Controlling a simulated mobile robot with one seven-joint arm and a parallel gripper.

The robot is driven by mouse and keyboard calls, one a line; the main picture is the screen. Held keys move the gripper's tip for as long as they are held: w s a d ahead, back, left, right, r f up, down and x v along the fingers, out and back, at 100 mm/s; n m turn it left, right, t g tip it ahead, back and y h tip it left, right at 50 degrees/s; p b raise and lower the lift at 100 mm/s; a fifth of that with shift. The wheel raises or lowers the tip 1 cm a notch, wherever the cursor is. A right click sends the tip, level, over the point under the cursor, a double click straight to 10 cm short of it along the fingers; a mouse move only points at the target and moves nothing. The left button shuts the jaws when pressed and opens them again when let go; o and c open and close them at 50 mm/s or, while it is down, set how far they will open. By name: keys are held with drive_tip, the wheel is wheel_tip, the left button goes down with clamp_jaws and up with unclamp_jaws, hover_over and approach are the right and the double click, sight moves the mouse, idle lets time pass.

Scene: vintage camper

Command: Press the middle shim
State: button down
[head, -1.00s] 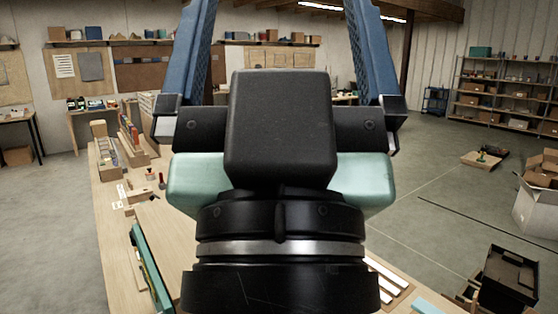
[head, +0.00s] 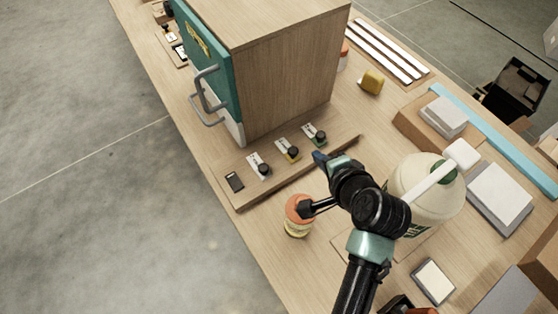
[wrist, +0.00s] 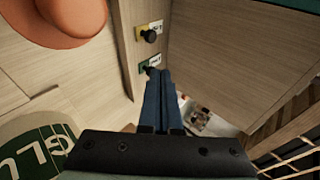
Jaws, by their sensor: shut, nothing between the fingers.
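Three round black knobs sit in a row on a low wooden strip (head: 240,194) in front of a wood cabinet. The middle knob (head: 291,154) stands on a yellow plate; the others stand on a white plate (head: 258,168) and a green plate (head: 316,136). The plate lettering is too small to read. The wrist view shows the yellow-plate knob (wrist: 149,35) and the green-plate knob (wrist: 149,68). My gripper (head: 319,157) is shut and empty, with blue fingers close to the green-plate knob. Its fingertips (wrist: 160,72) partly overlap that knob in the wrist view.
The cabinet (head: 285,75) with a teal door stands behind the strip. An orange-topped jar (head: 298,229) and a large glue bottle (head: 405,185) stand close to my arm. A yellow block (head: 372,82) lies at the back. The bench's left edge borders open floor.

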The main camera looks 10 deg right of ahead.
drive_tip(key=s+f, duration=0.1)
drive_tip(key=a+f, duration=0.1)
drive_tip(key=shift+s+f+m+g+y, duration=0.3)
drive_tip(key=shift+s+f+m+y, duration=0.05)
drive_tip(key=shift+f+m+y, duration=0.05)
drive_tip(key=shift+w, duration=0.1)
drive_tip(key=b, duration=0.9)
approach(295, 157)
drive_tip(key=x, duration=0.4)
drive_tip(key=shift+w+a+f, duration=0.1)
drive_tip(key=shift+w+f, duration=0.05)
drive_tip(key=shift+f, duration=0.2)
drive_tip(key=shift+w+f+b, duration=0.25)
drive_tip(key=shift+w+b, duration=0.2)
drive_tip(key=shift+b, duration=0.1)
drive_tip(key=shift+a, duration=0.1)
drive_tip(key=shift+w, duration=0.15)
